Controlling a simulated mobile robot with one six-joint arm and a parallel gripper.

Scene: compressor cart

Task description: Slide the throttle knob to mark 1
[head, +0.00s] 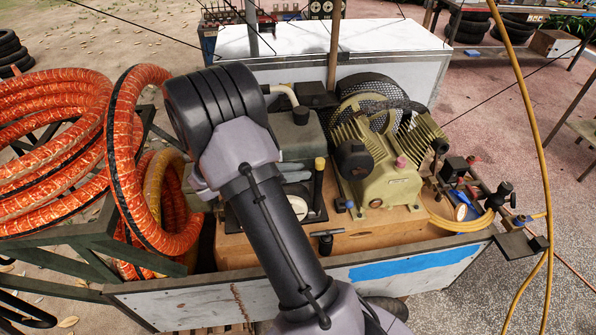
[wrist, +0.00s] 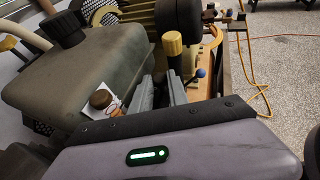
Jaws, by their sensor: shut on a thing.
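The throttle knob, which I take to be the yellow-topped black lever, stands upright beside the dark green tank. Its yellow top shows in the head view (head: 320,163) and in the wrist view (wrist: 172,43). My gripper (wrist: 161,80) reaches towards it with two grey fingers, close together at the lever's black stem. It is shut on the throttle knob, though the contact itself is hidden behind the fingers. In the head view my arm covers most of the gripper. I cannot read any mark numbers in either view.
The tank (wrist: 85,75) stands close left of the fingers, with a brown cap (wrist: 101,98) in front of it. The compressor (head: 385,160) is behind and to the right. A T-handle (head: 327,234) sits at the front. Orange hoses (head: 50,135) fill the left.

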